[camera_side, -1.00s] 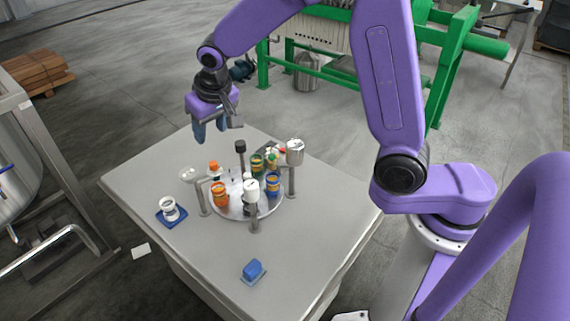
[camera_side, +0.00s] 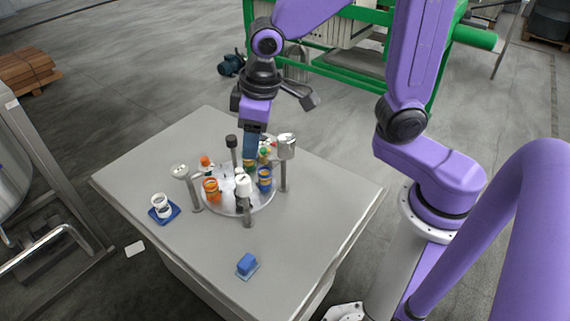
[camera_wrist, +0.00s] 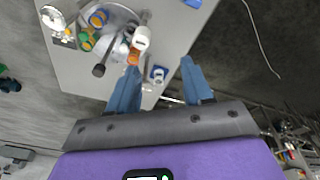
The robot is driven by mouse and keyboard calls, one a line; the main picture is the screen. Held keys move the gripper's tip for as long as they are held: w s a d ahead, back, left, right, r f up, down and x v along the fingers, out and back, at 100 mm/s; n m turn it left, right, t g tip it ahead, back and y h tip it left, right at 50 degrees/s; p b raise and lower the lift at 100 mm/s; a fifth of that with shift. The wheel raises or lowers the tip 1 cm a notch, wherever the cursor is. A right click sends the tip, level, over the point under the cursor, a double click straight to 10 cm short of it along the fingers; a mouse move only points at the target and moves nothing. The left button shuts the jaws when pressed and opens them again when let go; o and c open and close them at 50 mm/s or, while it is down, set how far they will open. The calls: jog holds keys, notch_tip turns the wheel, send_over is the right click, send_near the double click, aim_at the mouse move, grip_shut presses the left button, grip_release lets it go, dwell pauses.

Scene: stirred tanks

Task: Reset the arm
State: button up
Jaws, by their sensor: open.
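My gripper (camera_side: 251,148) points down over the back part of the round metal plate (camera_side: 226,206), in front of the green frame. In the side view its blue-grey fingers line up one behind the other. In the wrist view my gripper (camera_wrist: 160,78) has its two fingers wide apart and nothing held. I cannot tell the exact height of the fingertips above the jars.
The plate carries several jars, including an orange one (camera_side: 211,190) and a blue one (camera_side: 265,180). Posts with metal tops (camera_side: 287,146) stand around it. A white cup (camera_side: 161,205) on a blue pad and a blue block (camera_side: 247,263) sit apart.

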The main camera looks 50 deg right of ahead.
jog(key=s+d+n+g, duration=0.1)
jog(key=s+d+n, duration=0.2)
jog(key=s, duration=0.6)
jog(key=s+d+n, duration=0.3)
jog(key=s+d, duration=0.3)
jog(key=s, duration=0.3)
jog(key=shift+s+f+g, duration=0.15)
jog(key=shift+s+g, duration=0.1)
jog(key=shift+g, duration=0.15)
dwell(0.5)
